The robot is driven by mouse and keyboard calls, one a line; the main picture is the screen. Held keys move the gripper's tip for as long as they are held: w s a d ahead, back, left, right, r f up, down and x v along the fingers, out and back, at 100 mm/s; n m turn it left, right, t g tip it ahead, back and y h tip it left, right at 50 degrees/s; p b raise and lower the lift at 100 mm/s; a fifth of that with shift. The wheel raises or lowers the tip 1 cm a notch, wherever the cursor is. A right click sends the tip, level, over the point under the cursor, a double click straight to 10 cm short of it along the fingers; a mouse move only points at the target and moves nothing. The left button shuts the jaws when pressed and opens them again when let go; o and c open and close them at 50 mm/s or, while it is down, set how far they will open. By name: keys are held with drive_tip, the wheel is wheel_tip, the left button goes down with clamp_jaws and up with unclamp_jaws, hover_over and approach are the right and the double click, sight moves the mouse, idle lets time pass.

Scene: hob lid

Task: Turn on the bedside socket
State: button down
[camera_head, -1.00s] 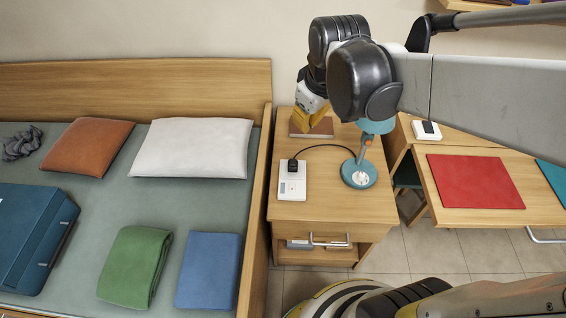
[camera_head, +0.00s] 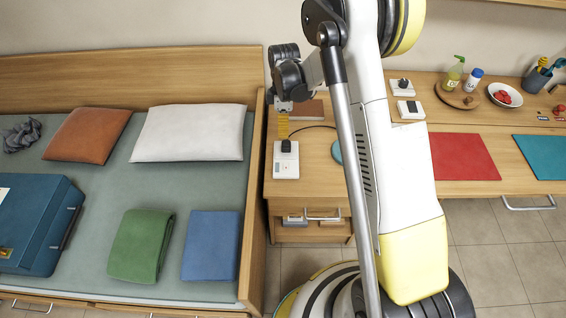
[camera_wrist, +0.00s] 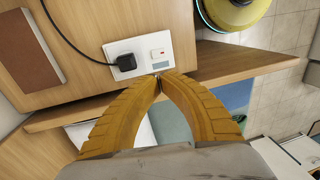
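The bedside socket (camera_head: 287,165) is a white plate on the wooden bedside cabinet top, with a black plug (camera_head: 286,146) and cord in one half. In the wrist view the socket (camera_wrist: 140,45) lies just beyond my fingertips, with the plug (camera_wrist: 123,63) at left and a small white switch with a red mark (camera_wrist: 158,53) at right. My gripper (camera_wrist: 158,76) has its two yellow fingers closed together, empty, tips at the plate's near edge beside the switch. Contact cannot be told. In the head view my gripper (camera_head: 283,124) is behind the plug.
A brown book (camera_head: 308,109) lies at the cabinet's back. My arm hides most of the lamp; its teal base (camera_head: 336,152) shows partly. The bed's wooden side (camera_head: 256,200) runs along the left. A desk with a red mat (camera_head: 463,157) stands at right.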

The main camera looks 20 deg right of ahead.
sight(283, 166)
drive_tip(key=shift+f, duration=0.2)
drive_tip(key=f+b, duration=0.2)
drive_tip(key=f, duration=0.2)
drive_tip(key=s+f+b, duration=0.1)
drive_tip(key=f+b, duration=0.1)
drive_tip(key=f, duration=0.3)
drive_tip(key=s+f+b, duration=0.1)
drive_tip(key=f+b, duration=0.1)
drive_tip(key=f, duration=0.2)
drive_tip(key=shift+a+f, duration=0.35)
